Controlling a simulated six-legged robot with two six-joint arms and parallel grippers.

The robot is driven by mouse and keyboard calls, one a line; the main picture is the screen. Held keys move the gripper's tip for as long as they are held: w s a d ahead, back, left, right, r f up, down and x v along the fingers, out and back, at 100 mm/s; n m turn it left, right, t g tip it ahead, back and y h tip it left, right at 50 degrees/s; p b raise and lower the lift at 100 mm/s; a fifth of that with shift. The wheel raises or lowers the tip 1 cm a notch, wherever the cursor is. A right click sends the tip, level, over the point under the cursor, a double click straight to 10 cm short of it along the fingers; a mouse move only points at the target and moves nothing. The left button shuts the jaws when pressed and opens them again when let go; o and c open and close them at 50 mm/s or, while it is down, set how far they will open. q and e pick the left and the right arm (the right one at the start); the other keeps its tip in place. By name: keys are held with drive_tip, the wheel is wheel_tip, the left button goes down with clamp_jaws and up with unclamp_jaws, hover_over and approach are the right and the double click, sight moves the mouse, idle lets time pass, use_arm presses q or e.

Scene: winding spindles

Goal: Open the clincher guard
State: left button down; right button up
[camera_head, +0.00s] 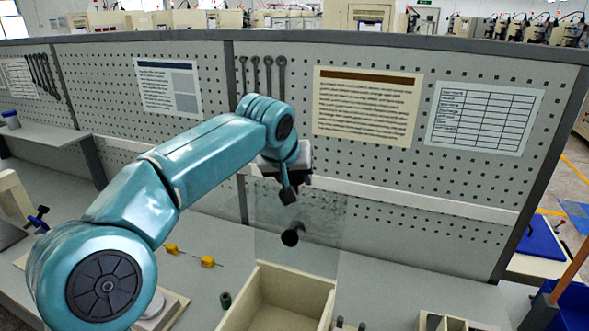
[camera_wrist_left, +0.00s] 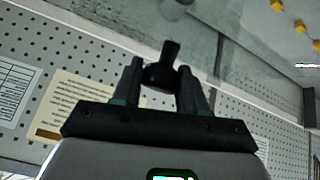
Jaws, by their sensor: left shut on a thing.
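A clear panel, which looks like the clincher guard (camera_head: 325,220), stands about upright behind an open cream box (camera_head: 254,310) in the head view. A dark round knob (camera_head: 292,235) shows against the panel. My left gripper (camera_head: 288,192) is at the panel's upper part, its jaws partly hidden by its own wrist. In the left wrist view the gripper (camera_wrist_left: 160,70) is shut on a black knob-like handle (camera_wrist_left: 169,50) between its two fingers. I cannot tell how this handle joins the panel. My right gripper is not in view.
A grey pegboard (camera_head: 460,180) with posters and hanging wrenches rises behind the bench. Small yellow pieces (camera_head: 207,261) and a dark green cylinder (camera_head: 225,300) lie left of the box. A divided tray (camera_head: 450,322) is at the front right. The bench right of the panel is mostly clear.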

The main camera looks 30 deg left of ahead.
use_arm(q)
drive_tip(key=shift+w+d+f, duration=0.1)
drive_tip(key=shift+f, duration=0.15)
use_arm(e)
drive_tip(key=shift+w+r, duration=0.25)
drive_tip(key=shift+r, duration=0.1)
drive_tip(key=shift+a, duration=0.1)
use_arm(q)
drive_tip(key=c, duration=0.7)
unclamp_jaws()
drive_tip(key=shift+w, duration=0.1)
drive_tip(key=shift+o, duration=0.2)
drive_tip(key=shift+w, duration=0.25)
drive_tip(key=v, duration=1.6)
drive_tip(key=shift+w+r, duration=0.2)
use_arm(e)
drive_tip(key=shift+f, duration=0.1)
use_arm(q)
drive_tip(key=shift+s, duration=0.1)
